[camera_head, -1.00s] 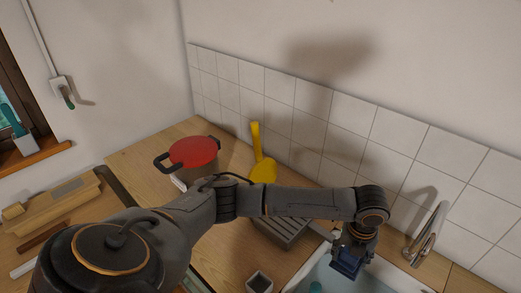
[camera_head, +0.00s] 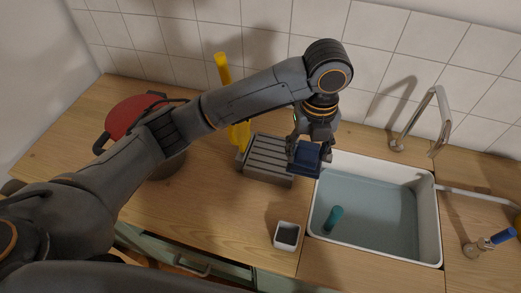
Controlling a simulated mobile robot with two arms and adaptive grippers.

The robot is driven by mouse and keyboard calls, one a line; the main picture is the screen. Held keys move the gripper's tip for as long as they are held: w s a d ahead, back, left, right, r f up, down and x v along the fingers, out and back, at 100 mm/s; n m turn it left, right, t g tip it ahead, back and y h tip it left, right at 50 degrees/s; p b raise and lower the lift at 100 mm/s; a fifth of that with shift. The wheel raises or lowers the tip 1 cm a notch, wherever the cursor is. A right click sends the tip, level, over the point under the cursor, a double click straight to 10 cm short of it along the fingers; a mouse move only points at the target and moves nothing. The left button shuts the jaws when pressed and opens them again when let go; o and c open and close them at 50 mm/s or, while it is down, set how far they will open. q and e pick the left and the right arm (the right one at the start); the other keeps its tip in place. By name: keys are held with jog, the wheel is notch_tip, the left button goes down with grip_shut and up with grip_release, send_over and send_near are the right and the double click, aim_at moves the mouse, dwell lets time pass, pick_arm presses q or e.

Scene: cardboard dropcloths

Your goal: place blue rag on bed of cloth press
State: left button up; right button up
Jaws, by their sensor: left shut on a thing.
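My left gripper (camera_head: 316,143) points down and is shut on the dark blue rag (camera_head: 308,159). The rag hangs in the fingers at the right end of the grey slatted bed of the cloth press (camera_head: 265,155), close to the sink's left rim. I cannot tell whether the rag touches the bed. The press has a raised yellow handle (camera_head: 222,68) and a yellow plate at its back left, partly hidden by my forearm. Most of the slatted bed is bare. My right gripper is not in view.
The white sink (camera_head: 435,215) right of the press holds water and a teal object (camera_head: 333,218). A small grey-white cup (camera_head: 286,236) stands in front. A red-lidded pot (camera_head: 128,115) is at left behind my arm. A faucet (camera_head: 438,120) rises behind the sink.

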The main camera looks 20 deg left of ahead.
pick_arm(q)
jog(key=w+a+f+p, duration=0.4)
jog(key=w+a+f, duration=0.5)
jog(key=shift+w, duration=0.2)
jog(key=shift+w+f, duration=0.1)
jog(key=shift+f, duration=0.1)
jog(key=f, duration=0.2)
jog(key=f+p, duration=0.1)
jog(key=shift+w+a, duration=0.15)
jog(key=shift+a, duration=0.1)
jog(key=shift+f, duration=0.25)
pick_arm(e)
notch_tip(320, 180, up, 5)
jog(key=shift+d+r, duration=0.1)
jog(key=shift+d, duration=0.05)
